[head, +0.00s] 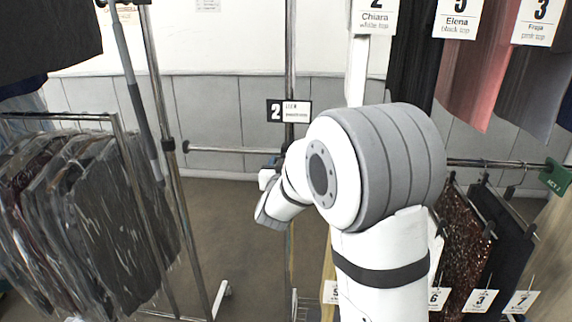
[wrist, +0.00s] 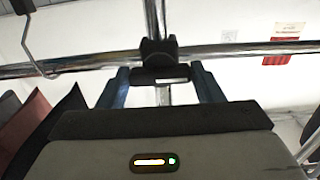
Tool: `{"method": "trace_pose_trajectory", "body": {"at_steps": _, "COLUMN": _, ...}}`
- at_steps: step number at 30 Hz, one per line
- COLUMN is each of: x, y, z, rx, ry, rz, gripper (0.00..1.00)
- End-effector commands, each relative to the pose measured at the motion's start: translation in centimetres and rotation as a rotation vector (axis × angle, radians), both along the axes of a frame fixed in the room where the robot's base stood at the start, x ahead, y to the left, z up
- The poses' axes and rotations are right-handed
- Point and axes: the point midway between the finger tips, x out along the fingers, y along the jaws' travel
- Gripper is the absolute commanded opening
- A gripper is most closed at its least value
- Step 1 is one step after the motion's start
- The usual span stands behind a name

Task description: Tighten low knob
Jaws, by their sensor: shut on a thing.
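The low knob (wrist: 160,75) is a dark, wide grip on a black clamp (wrist: 158,50), where a chrome upright crosses a chrome rail in the wrist view. My gripper (wrist: 160,70) has its two blue fingers on either side of the knob and is shut on it. The fingers' exact contact is hard to make out. In the head view my arm reaches to the low rail (head: 230,150) by the upright (head: 290,60). The knob and the fingertips are mostly hidden there by my own wrist.
A sign marked 2 (head: 289,111) hangs on the upright above my wrist. Bagged garments (head: 100,200) crowd a rack at left. Tagged clothes hang at upper right, and a sequined garment (head: 462,245) hangs at lower right. Floor (head: 225,220) shows left of my wrist.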

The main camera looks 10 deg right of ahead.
Motion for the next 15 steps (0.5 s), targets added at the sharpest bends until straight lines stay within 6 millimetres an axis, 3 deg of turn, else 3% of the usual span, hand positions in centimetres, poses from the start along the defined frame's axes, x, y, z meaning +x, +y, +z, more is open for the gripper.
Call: {"method": "trace_pose_trajectory", "body": {"at_steps": 15, "x": 0.00, "y": 0.05, "z": -0.48, "rx": 0.139, "ry": -0.050, "rz": 0.001, "gripper": 0.37}}
